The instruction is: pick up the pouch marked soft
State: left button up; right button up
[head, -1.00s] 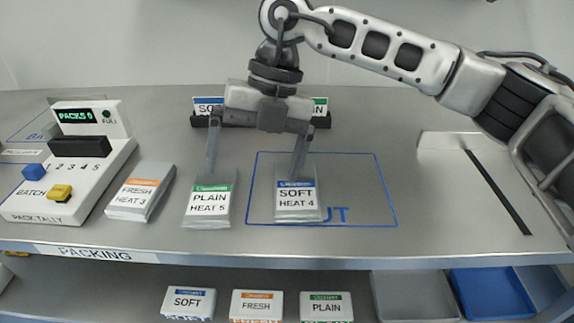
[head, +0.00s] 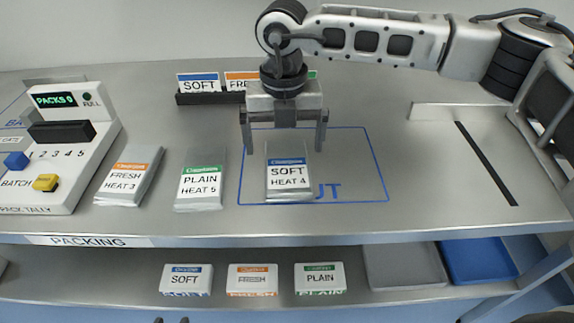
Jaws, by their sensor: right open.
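The pouch marked SOFT, HEAT 4 (head: 289,181) is silver with a blue band. It lies on the worktop inside the blue outlined rectangle, at its left part. My right gripper (head: 284,146) is open, with one finger on each side of the pouch's far end. The picture does not show whether the fingers touch it. The left gripper is not in view.
The PLAIN pouch (head: 200,183) and the FRESH pouch (head: 128,178) lie to the left. A PACKS counter (head: 60,150) stands at far left. A card holder (head: 210,98) is behind my gripper. Boxes and trays (head: 405,265) sit on the lower shelf.

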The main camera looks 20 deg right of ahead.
aim_at(287, 164)
jog(key=f, duration=0.2)
jog(key=f+p, duration=0.1)
jog(key=shift+d+f, duration=0.3)
jog(key=shift+f, duration=0.65)
jog(key=c, duration=1)
jog(key=shift+r, duration=0.2)
